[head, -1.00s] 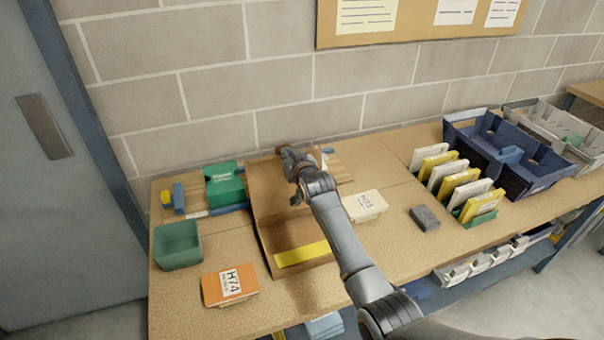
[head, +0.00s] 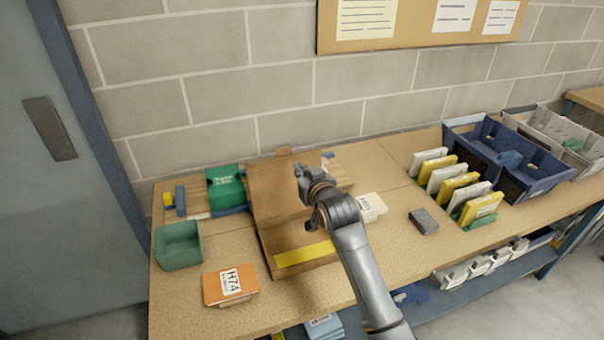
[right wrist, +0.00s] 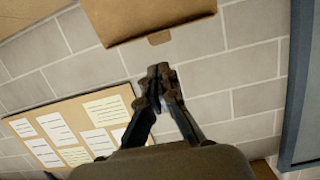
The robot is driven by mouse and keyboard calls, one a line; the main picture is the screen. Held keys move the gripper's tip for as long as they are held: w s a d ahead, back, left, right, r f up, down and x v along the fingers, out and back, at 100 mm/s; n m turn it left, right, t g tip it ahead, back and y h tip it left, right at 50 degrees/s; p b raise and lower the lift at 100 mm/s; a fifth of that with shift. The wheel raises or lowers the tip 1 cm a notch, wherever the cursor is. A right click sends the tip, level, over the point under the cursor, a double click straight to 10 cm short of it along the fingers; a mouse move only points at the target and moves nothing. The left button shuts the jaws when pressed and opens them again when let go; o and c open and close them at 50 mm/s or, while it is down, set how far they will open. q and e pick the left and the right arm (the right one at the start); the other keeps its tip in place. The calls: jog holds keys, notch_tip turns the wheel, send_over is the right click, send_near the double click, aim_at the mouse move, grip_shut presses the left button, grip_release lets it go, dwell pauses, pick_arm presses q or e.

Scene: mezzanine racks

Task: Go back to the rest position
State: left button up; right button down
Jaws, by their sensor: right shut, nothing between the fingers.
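My right gripper (head: 303,172) is shut and empty. It is in front of and above the brown cardboard box (head: 275,190) on the workbench, apart from it as far as I can see. The box has a raised brown panel with a small tab on top and a yellow strip (head: 305,254) along its near side. In the right wrist view the shut fingers (right wrist: 160,72) point toward the block wall, with a cardboard panel (right wrist: 150,15) at the top edge. My left gripper is not in view.
Around the box are a green bin (head: 178,246), an orange H74 box (head: 230,285), a dark green box (head: 225,187) and a cream box (head: 371,207), partly behind my arm. A grey block (head: 424,221), upright packets and blue bins (head: 520,180) stand to the right.

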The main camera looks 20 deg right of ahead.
jog(key=s+f+g, duration=0.5)
jog(key=s+f, duration=0.8)
jog(key=s, duration=0.5)
jog(key=s+f+n+g, duration=0.1)
jog(key=s+f+g, duration=0.15)
jog(key=s, duration=0.95)
jog(key=s+f+n+g, duration=0.15)
jog(key=s+g, duration=0.25)
jog(key=s, duration=0.9)
notch_tip(320, 180, down, 29)
jog(key=s+g+b, duration=0.1)
jog(key=g+b, duration=0.1)
pick_arm(q)
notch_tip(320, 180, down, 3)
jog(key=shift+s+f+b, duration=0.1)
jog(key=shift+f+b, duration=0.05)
jog(key=shift+b, duration=0.45)
pick_arm(e)
jog(key=s+d+f, duration=0.3)
jog(key=s+f, duration=1.4)
jog(key=shift+d+f+g+h, duration=0.2)
jog(key=shift+f+g+h, duration=0.05)
jog(key=shift+g+h, duration=0.1)
